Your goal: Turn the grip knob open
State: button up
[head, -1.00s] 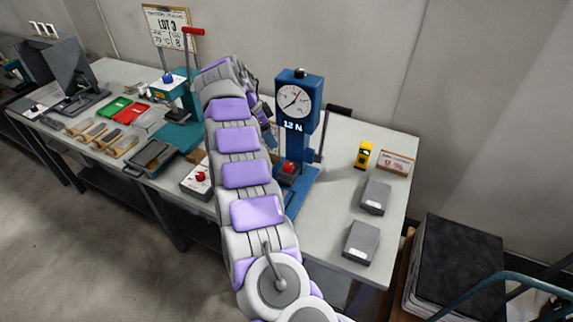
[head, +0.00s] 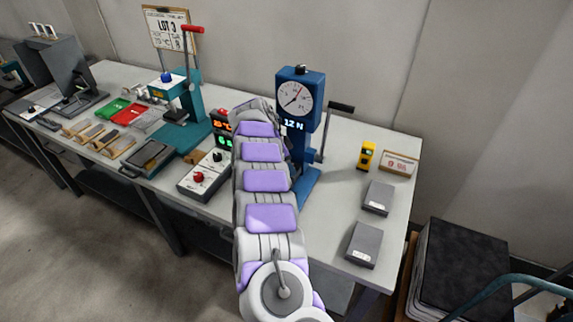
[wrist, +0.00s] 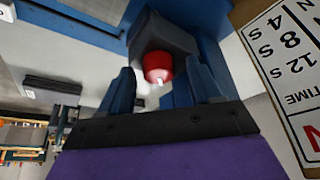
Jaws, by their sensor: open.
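The grip knob (wrist: 158,67) is red with a white mark and sits on a dark grey block (wrist: 160,35) of the blue force tester. In the wrist view it shows between the two dark blue fingers of my gripper (wrist: 161,75), which is open. I cannot tell whether the fingers touch the knob. In the head view the blue tester (head: 300,100) has a round dial and a "12 N" readout. There my arm hides the knob, and my gripper is hidden too.
A control box (head: 205,180) with another red knob stands left of my arm. A side lever (head: 330,125) sticks out at the tester's right. Two grey boxes (head: 377,197) (head: 364,244) and a yellow device (head: 367,156) lie on the right. A teal press (head: 185,115) stands left.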

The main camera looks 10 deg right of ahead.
jog(key=c, duration=1)
jog(key=shift+c, duration=0.2)
